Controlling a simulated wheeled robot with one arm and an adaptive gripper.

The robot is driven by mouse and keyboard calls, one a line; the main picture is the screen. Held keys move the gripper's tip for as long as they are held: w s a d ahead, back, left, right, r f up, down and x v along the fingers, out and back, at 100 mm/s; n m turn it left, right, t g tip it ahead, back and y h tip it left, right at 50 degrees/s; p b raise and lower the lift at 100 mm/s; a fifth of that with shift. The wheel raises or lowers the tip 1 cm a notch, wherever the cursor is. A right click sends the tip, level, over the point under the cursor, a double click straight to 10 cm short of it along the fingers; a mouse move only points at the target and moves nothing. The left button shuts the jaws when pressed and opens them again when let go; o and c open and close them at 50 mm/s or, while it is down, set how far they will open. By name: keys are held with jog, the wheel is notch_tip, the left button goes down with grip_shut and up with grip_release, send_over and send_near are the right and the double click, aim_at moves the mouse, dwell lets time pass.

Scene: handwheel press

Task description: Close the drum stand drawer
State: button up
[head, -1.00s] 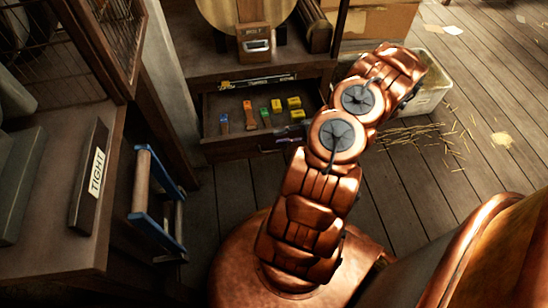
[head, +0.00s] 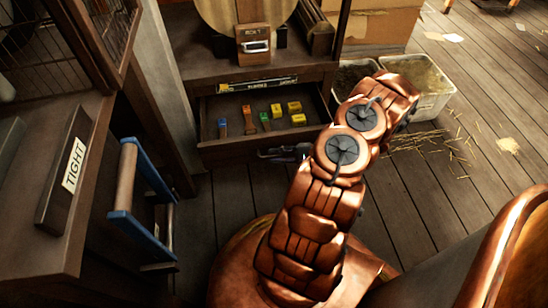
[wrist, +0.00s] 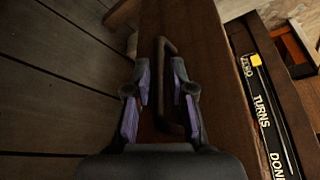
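The drum stand drawer (head: 225,151) is pulled out of the stand (head: 195,72), with several small coloured pieces (head: 264,116) lying inside. My gripper (head: 272,154) is low at the drawer front, right of its middle, and partly hidden by my arm in the head view. In the wrist view my gripper (wrist: 161,75) is open, its two fingers on either side of the dark bar handle (wrist: 160,50) on the wooden drawer front (wrist: 205,60). Gaps show between handle and fingers; contact cannot be told.
A bench with a TIGHT sign (head: 73,164) and a blue-framed handle (head: 140,205) stands close on the left. A straw-filled tub (head: 432,100) stands right of the stand. Plank floor (head: 430,215) is open at the right.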

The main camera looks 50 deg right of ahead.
jog(key=shift+w+a+f, duration=0.1)
jog(key=shift+w+a, duration=0.1)
jog(key=shift+w, duration=0.1)
jog(key=shift+c, duration=0.2)
grip_shut()
jog(key=shift+a, duration=0.1)
